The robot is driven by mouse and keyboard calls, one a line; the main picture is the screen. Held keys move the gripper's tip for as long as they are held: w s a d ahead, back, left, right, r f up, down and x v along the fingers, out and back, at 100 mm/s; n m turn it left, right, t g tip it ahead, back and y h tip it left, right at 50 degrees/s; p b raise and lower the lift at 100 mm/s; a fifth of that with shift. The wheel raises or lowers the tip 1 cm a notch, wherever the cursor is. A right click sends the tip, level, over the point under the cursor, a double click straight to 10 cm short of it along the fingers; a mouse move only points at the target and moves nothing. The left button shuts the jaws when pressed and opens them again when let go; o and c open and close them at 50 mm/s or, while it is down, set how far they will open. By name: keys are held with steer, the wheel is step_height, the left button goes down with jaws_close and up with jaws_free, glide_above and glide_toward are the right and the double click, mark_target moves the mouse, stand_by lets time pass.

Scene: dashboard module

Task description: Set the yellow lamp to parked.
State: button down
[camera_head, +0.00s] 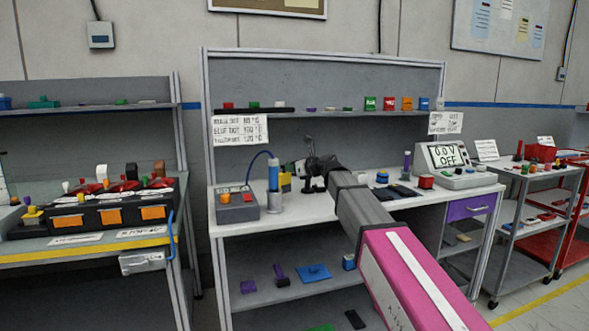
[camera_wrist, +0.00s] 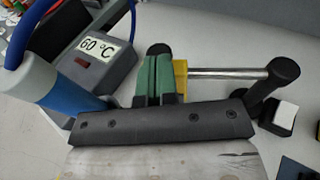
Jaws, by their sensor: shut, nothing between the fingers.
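A yellow block (camera_wrist: 181,76), the only yellow part near my gripper, is joined to a metal rod (camera_wrist: 228,73) ending in a black head (camera_wrist: 283,70). I cannot tell for certain that it is the yellow lamp, nor its setting. In the head view a yellow part (camera_head: 285,182) stands on the white bench, right of the blue tool holder. My gripper (camera_wrist: 158,52) is shut and empty, its fingers just left of the yellow block and partly covering it. I cannot tell whether they touch. In the head view my gripper (camera_head: 312,172) is over the bench.
A grey box reading 60 °C (camera_wrist: 95,58) and a blue-and-white tool (camera_wrist: 40,75) stand close on the left. A meter (camera_head: 452,163) and small parts occupy the right of the bench (camera_head: 310,208). Another bench with a black module (camera_head: 95,218) stands at left.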

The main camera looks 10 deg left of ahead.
steer(key=shift+m+t+h, duration=0.5)
steer(key=shift+m+t, duration=0.2)
steer(key=shift+t, duration=0.1)
steer(key=shift+r+x, duration=0.2)
steer(key=shift+x, duration=1)
steer(key=shift+r+x, duration=0.2)
steer(key=shift+x, duration=1)
steer(key=shift+a, duration=0.15)
